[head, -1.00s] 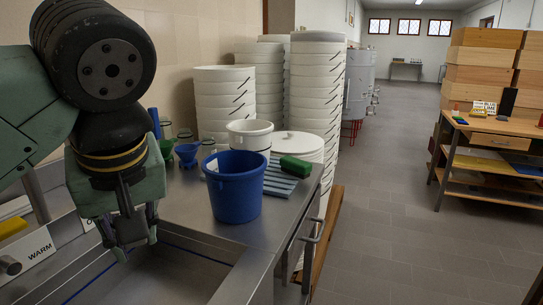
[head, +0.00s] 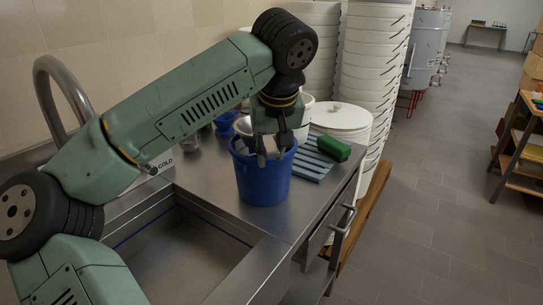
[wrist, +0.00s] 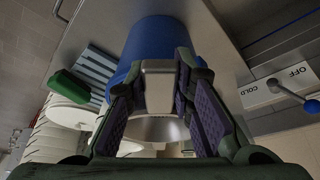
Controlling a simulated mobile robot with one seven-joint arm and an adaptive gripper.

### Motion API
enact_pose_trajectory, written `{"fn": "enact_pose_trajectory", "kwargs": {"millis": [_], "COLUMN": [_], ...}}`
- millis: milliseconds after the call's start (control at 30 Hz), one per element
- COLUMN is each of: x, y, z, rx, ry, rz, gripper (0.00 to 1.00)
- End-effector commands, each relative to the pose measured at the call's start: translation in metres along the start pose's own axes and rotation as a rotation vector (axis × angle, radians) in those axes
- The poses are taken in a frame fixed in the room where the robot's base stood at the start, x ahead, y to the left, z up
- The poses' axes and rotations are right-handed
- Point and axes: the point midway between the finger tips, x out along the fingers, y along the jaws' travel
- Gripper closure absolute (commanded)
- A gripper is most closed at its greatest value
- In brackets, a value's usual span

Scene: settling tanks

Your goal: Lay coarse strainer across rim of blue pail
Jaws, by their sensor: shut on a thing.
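The blue pail (head: 264,182) stands upright on the steel counter, to the right of the sink. My gripper (head: 273,146) is over the pail's rim in the head view. It is shut on a pale grey piece, seemingly part of the coarse strainer (wrist: 158,88), which shows between the fingers in the wrist view. A grey rounded shape lies below it there; I cannot tell if it belongs to the strainer. The blue pail (wrist: 155,38) is beyond the fingertips. The fingers hide much of the strainer and the pail's opening, so contact with the rim cannot be told.
A white pail (head: 306,108) and stacked white tubs (head: 371,65) stand behind. The sink basin (head: 185,255) is empty at front left, with a curved tap (head: 62,75).

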Motion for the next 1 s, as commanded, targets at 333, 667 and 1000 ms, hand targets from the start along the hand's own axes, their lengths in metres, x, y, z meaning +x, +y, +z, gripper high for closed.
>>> {"fn": "enact_pose_trajectory", "kwargs": {"millis": [333,667,1000], "x": [0.031,0.036,0.034], "y": [0.001,0.001,0.001], "z": [0.011,0.013,0.012], "rx": [0.001,0.0,0.0], "ry": [-0.002,-0.004,-0.001], "rz": [0.0,-0.001,-0.001], "gripper": [1.0,0.7,0.58]}}
